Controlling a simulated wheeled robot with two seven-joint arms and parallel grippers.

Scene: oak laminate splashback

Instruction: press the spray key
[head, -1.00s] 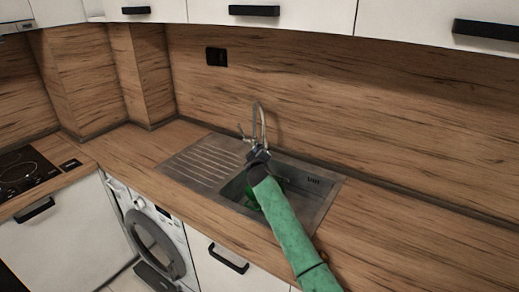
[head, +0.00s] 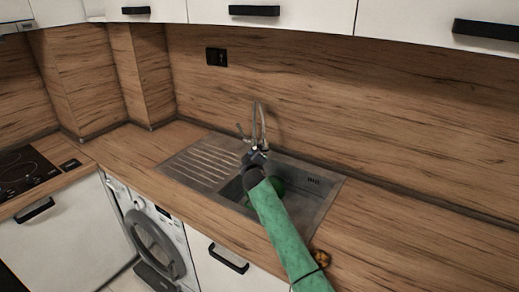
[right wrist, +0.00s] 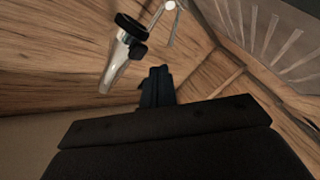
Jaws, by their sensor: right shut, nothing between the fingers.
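The tap (head: 262,118) rises behind the sink in the head view; my gripper and arm cover its lower front. In the right wrist view its metal spray head (right wrist: 116,68) has a black end (right wrist: 131,25) and a small black key (right wrist: 138,51) on its side. The key is too small to make out in the head view. My right gripper (head: 255,157) is shut and empty, in front of the tap above the sink. In the right wrist view its fingertips (right wrist: 158,72) are just beside the key, with a small gap in the picture.
The sink (head: 312,182) with its ribbed drainer (head: 196,165) is set in the wooden counter (head: 400,240). A green item (head: 279,186) lies in the basin, partly hidden by my arm. A small brown item (head: 321,258) is near the counter's front edge. Cabinets hang above.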

